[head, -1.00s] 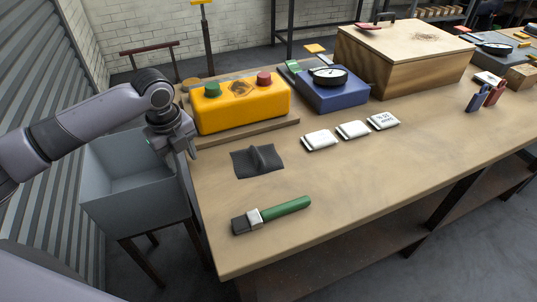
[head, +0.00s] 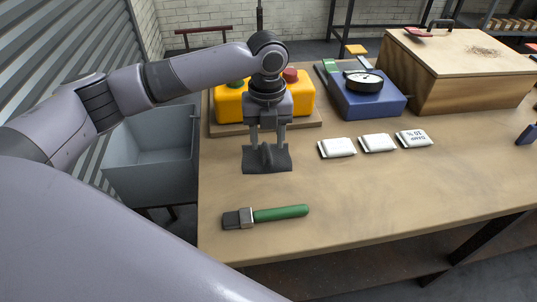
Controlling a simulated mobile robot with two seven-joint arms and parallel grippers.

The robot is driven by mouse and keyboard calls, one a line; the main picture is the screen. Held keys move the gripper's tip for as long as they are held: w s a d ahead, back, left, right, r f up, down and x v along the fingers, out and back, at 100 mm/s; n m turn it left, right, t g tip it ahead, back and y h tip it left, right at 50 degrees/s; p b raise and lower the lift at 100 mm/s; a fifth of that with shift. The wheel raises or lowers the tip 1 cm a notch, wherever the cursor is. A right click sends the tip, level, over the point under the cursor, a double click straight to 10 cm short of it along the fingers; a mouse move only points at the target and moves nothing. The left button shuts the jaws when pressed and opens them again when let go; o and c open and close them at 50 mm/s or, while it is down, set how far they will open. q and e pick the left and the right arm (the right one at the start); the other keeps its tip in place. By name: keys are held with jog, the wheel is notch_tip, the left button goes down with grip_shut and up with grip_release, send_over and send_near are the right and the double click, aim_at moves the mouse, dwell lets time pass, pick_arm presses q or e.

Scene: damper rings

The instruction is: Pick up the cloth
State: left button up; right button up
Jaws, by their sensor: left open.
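The dark grey cloth (head: 267,167) lies on the wooden workbench in the head view, with a raised fold in its middle. My left gripper (head: 267,146) points down right over the cloth. Its two fingers are apart, one on each side of the fold, with the tips at about the cloth's far part. I cannot tell whether the fingertips touch the cloth. My right gripper is not in view.
A green-handled brush (head: 268,215) lies in front of the cloth. White packets (head: 338,148) lie to its right. The yellow button box (head: 230,105) stands close behind, beside a blue gauge box (head: 365,101). A grey bin (head: 150,165) stands left of the bench (head: 400,200).

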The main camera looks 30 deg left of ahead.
aim_at(267, 156)
pick_arm(q)
jog(key=f, duration=0.4)
jog(key=shift+s+f, duration=0.2)
jog(key=shift+f, duration=0.05)
jog(key=shift+c, duration=0.3)
grip_shut()
jog(key=shift+r, duration=0.1)
notch_tip(267, 156, up, 20)
jog(key=p, duration=0.1)
